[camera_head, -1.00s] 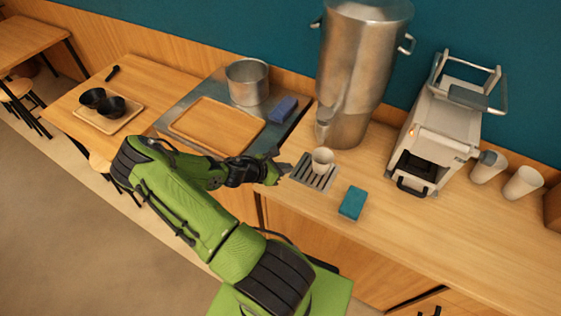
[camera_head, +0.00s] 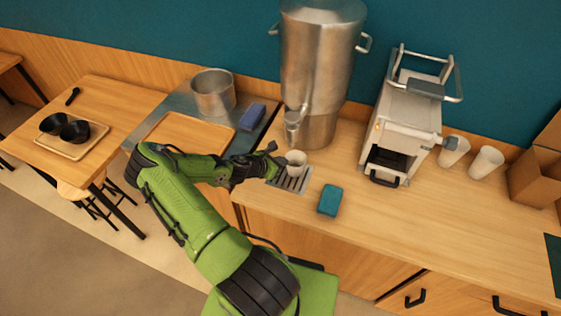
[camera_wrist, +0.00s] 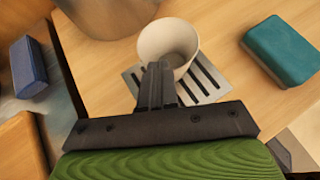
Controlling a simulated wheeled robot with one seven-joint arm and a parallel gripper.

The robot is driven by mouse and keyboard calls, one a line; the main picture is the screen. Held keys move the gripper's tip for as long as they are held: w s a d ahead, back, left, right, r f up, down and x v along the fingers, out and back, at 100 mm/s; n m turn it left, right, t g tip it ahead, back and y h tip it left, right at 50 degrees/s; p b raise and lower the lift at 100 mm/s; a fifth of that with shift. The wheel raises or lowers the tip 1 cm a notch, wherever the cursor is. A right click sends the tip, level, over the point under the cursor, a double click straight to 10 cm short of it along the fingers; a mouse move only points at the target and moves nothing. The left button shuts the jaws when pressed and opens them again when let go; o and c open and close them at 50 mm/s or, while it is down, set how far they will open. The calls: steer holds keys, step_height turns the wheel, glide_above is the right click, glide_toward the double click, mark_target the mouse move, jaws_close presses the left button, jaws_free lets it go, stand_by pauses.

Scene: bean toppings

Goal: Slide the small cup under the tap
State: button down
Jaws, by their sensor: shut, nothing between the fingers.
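The small white cup (camera_head: 296,158) stands upright at the back of the slotted drip tray (camera_head: 291,184), in front of the steel urn (camera_head: 318,70). The urn's tap (camera_head: 292,125) is above and slightly behind the cup in the head view. My gripper (camera_head: 279,163) is shut and empty, close to the cup's left side. In the wrist view the closed fingers (camera_wrist: 158,82) overlap the near side of the cup (camera_wrist: 168,42); I cannot tell whether they touch it. The tray's slots (camera_wrist: 205,78) show beside the cup there, but the tap is out of that view.
A teal sponge (camera_head: 330,200) lies right of the tray. A blue sponge (camera_head: 252,117) and a steel pot (camera_head: 213,92) are at the left. A white machine (camera_head: 400,130) and two cups (camera_head: 486,163) stand to the right.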

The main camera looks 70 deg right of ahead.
steer(key=shift+w+a, duration=0.4)
steer(key=shift+a, duration=0.25)
steer(key=shift+w+a, duration=0.4)
steer(key=shift+a, duration=0.2)
steer(key=shift+d, duration=0.1)
